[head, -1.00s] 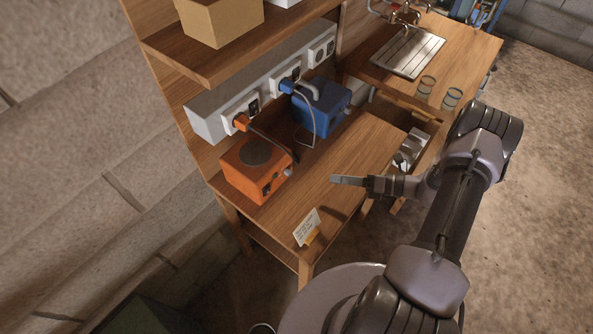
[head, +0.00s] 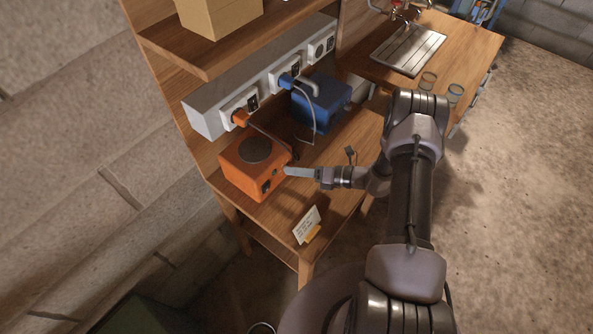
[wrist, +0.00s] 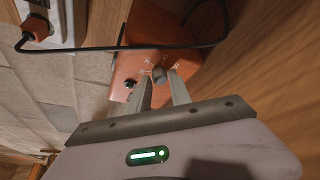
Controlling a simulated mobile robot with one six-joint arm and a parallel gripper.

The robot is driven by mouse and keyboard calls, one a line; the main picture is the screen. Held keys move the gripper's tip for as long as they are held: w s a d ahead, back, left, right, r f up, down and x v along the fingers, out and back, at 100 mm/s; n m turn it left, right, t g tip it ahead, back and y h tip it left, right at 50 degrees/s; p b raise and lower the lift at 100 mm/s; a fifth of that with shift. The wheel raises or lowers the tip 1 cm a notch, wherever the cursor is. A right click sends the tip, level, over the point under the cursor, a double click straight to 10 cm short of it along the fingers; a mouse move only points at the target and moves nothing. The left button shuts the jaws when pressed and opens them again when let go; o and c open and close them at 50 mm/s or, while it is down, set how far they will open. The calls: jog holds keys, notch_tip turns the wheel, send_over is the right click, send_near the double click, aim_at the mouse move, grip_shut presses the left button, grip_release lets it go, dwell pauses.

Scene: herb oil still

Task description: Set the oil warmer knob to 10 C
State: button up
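The oil warmer (head: 238,172) is an orange box with a dark round plate on top, standing on the wooden bench. In the wrist view its orange front (wrist: 140,50) carries a grey round knob (wrist: 160,74) with small pale marks around it, too small to read. A dark round part sits left of the knob. My gripper (head: 287,171) points at the warmer's right-hand face. In the wrist view my gripper (wrist: 163,88) has its two fingers apart with the knob at or just beyond their tips. I cannot tell whether they touch it.
A dark cable (wrist: 195,45) crosses above the knob in the wrist view. A blue box (head: 322,103) stands behind the warmer, below a socket strip (head: 205,117). A small card (head: 306,224) stands at the bench's front edge. A shelf (head: 230,50) overhangs.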

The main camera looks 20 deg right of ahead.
grip_shut()
jog(key=shift+r+n+h+p, duration=0.15)
jog(key=shift+n+h+p, duration=0.15)
jog(key=shift+n, duration=0.3)
jog(key=shift+a+n+t+h, duration=0.15)
jog(key=shift+n+t+h, duration=0.25)
jog(key=shift+n+h, duration=0.65)
jog(key=n, duration=0.1)
jog(key=n+h, duration=0.1)
jog(key=shift+s+a+n+t+h+b, duration=0.15)
jog(key=shift+n+t+h+b, duration=0.1)
jog(key=shift+n+t+b, duration=0.15)
jog(key=shift+n+t+h+b, duration=0.3)
jog(key=shift+n+b, duration=0.1)
jog(key=shift+n, duration=0.05)
jog(key=shift+r, duration=0.1)
